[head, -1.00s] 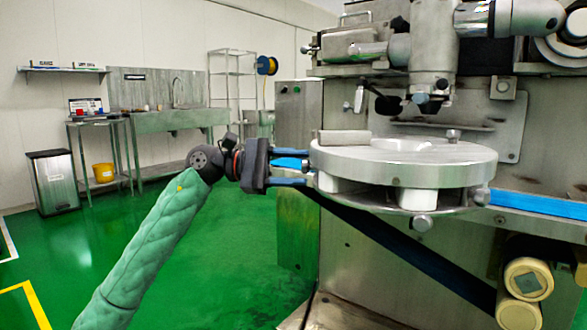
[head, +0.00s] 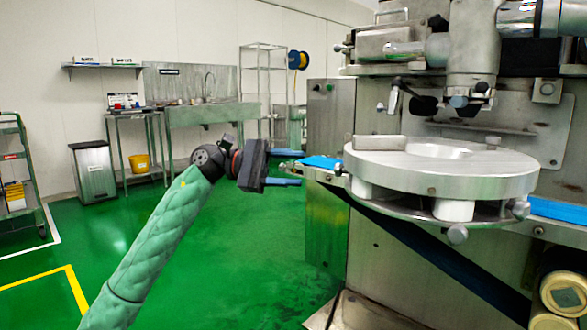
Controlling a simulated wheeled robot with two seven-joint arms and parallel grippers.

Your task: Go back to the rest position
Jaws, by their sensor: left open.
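My left gripper (head: 286,163) is at the end of my green-sleeved arm, in the middle of the head view. Its two blue fingers are apart and point right, with nothing between them. It is left of the encrusting machine (head: 327,140), apart from the round metal disc (head: 490,180) on its front. A blue conveyor belt (head: 325,163) shows just right of the fingers and passes under the disc. My right gripper is not in view.
A sink bench (head: 212,115), a side table (head: 150,118) and a bin (head: 94,172) stand along the back wall. A cart (head: 18,185) is at the left edge. The green floor (head: 240,270) between my arm and the machine is clear.

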